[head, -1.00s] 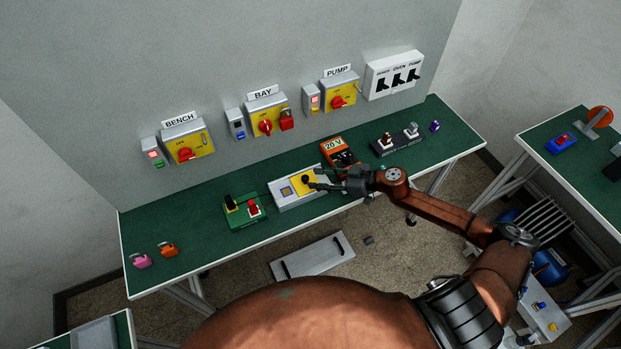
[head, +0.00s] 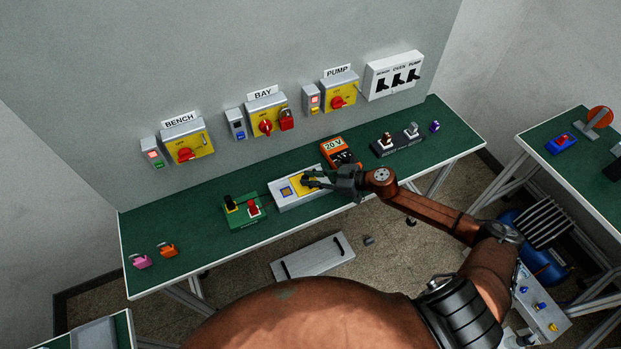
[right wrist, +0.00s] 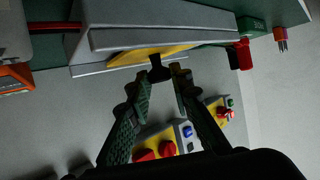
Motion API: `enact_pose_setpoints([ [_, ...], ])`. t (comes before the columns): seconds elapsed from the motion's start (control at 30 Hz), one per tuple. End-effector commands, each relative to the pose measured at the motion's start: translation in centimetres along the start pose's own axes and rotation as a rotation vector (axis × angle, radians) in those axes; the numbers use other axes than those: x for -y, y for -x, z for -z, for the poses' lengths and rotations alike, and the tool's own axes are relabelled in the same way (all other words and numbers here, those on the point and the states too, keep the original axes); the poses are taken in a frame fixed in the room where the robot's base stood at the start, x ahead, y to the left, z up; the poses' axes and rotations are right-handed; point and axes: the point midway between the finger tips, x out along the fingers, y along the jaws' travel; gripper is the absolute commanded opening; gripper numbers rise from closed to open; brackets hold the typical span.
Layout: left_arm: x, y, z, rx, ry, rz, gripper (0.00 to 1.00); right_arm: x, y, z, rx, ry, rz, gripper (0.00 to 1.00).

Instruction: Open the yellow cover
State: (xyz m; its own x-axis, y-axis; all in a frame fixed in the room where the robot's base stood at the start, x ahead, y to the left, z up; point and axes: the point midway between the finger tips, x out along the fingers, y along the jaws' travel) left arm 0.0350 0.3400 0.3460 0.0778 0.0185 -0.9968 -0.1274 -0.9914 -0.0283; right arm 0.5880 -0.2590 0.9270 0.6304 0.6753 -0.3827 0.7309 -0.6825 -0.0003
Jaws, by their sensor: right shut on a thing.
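The yellow cover (head: 313,187) is on the light grey box at the middle of the green bench. In the right wrist view the cover (right wrist: 128,57) shows nearly edge-on, with a black knob (right wrist: 156,66) standing out from it. My right gripper (head: 306,180) is at the cover and hides part of it. In the right wrist view its fingertips (right wrist: 162,78) are on either side of the knob and shut on it. I cannot tell whether the cover is lifted at all. My left gripper is not in view.
A green switch block (head: 243,211) stands left of the grey box (head: 300,200), and an orange meter (head: 338,152) stands close behind its right end. A dark block with switches (head: 397,145) is farther right. Pink (head: 141,261) and orange padlocks (head: 168,250) lie at the left.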

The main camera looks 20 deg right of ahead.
Motion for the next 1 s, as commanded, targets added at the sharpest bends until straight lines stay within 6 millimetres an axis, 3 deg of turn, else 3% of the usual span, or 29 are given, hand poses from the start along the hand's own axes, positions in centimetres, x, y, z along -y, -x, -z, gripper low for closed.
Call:
enact_pose_setpoints([
  [0.1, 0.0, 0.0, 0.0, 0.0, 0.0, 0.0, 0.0, 0.0, 0.0, 0.0, 0.0, 0.0, 0.0, 0.0],
  [0.5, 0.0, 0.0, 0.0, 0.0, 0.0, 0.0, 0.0, 0.0, 0.0, 0.0, 0.001, 0.0, 0.0, 0.0],
  [0.77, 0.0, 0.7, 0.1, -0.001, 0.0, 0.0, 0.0, -2.3, 2.2, -0.9, 0.003, 0.0, -0.001, 0.0],
  [0.9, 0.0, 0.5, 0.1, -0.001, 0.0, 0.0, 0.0, -2.1, 2.0, -0.9, 0.002, 0.001, 0.001, 0.0],
  [0.93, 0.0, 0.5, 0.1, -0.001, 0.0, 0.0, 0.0, -2.1, 2.0, -0.9, 0.002, 0.001, 0.001, 0.2],
  [1.0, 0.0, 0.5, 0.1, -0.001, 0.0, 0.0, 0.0, -2.1, 2.0, -0.9, 0.002, 0.001, 0.001, 0.25],
])
